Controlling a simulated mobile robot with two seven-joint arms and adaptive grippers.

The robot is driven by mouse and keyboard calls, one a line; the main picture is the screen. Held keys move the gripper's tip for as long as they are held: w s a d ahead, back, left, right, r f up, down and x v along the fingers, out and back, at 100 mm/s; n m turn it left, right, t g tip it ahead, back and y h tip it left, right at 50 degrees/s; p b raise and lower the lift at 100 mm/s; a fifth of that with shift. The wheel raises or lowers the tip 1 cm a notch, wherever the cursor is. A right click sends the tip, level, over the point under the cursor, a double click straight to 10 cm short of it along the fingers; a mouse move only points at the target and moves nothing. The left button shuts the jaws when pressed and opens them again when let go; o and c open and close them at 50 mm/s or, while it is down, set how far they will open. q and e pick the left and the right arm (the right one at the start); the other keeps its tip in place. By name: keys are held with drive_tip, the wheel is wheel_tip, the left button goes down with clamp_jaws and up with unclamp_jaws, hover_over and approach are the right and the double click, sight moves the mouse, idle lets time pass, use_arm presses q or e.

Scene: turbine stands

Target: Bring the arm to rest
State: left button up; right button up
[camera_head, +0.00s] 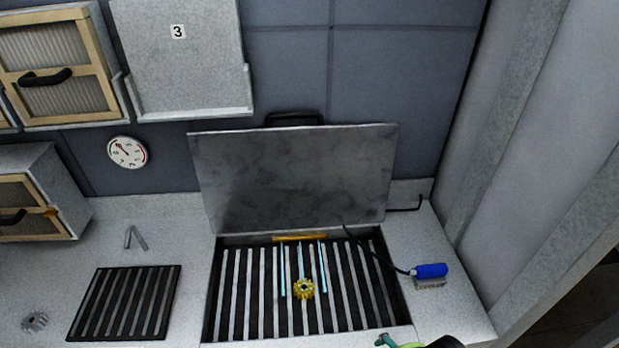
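A dark rounded shape and a green curved piece (402,345) are cut off at the bottom edge, right of centre. A yellow gear (303,289) lies on the slats between light-blue strips.
A blue-handled brush (430,271) lies right of the box on the bench. A dark slatted mat (125,303), a grey gear (35,322) and a small bent metal piece (136,238) lie left. A round gauge (127,151), framed filter boxes (52,68) and panel 3 (185,75) are behind.

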drive_tip(key=s+d+r+m+h, duration=0.1)
drive_tip(key=s+d+r+m, duration=0.3)
drive_tip(key=m, duration=0.3)
drive_tip(key=s+f+b, duration=0.2)
drive_tip(key=f+b, duration=0.2)
drive_tip(key=f, duration=1.2)
drive_tip(key=s+f+b, duration=0.2)
drive_tip(key=f+b, duration=0.1)
drive_tip(key=f, duration=1.4)
use_arm(q)
wheel_tip(320, 180, down, 12)
drive_tip(key=b, duration=0.5)
use_arm(e)
drive_tip(key=s+d+f+g, duration=0.1)
drive_tip(key=s+d+f, duration=0.1)
drive_tip(key=s+f, duration=1.3)
drive_tip(key=shift+d+f+g+h, duration=0.15)
drive_tip(key=shift+f+g+h, duration=0.2)
drive_tip(key=shift+f, duration=0.45)
use_arm(q)
drive_tip(key=shift+s, duration=0.1)
use_arm(e)
drive_tip(key=shift+s, duration=0.1)
